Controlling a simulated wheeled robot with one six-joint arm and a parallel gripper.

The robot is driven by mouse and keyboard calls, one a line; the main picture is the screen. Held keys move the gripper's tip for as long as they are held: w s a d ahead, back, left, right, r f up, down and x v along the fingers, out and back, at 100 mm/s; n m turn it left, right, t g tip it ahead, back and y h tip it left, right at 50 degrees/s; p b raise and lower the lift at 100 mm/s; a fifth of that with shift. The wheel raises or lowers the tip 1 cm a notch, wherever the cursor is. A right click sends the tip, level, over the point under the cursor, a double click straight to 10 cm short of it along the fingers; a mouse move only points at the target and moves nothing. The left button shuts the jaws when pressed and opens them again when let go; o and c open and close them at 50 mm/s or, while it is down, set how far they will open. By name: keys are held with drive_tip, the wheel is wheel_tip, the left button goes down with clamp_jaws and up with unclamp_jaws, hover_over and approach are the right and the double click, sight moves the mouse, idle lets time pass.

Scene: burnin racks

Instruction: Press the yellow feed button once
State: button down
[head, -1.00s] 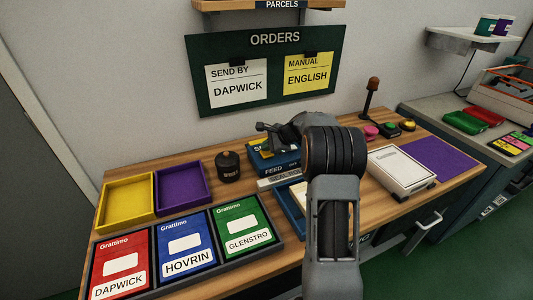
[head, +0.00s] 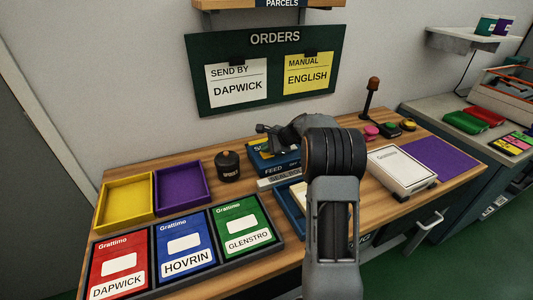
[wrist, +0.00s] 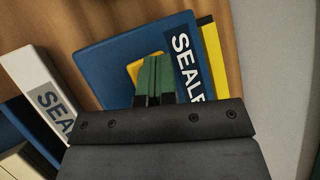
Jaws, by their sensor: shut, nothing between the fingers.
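The blue sealer (head: 259,160) stands at the back middle of the bench, with FEED lettered on its front. In the wrist view its blue top (wrist: 105,60) carries a yellow patch, which I take as the feed button (wrist: 132,70), largely covered by my fingers. My gripper (wrist: 154,60) is shut and empty, its green fingertips over that patch. I cannot tell whether they touch it or whether it is pressed down. In the head view my wrist and arm hide the fingertips and part of the sealer.
A black weight (head: 228,166) stands left of the sealer, near the purple tray (head: 207,181) and yellow tray (head: 107,207). Separate pink (head: 371,131), green (head: 391,126) and yellow (head: 408,124) buttons sit at the right. A white box (head: 402,171) lies before them.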

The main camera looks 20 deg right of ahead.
sight(267, 154)
drive_tip(key=shift+r, duration=0.1)
drive_tip(key=shift+r+p, duration=0.75)
drive_tip(key=shift+r, duration=0.05)
wheel_tip(267, 154, up, 5)
drive_tip(key=p, duration=0.4)
idle(0.4)
idle(0.6)
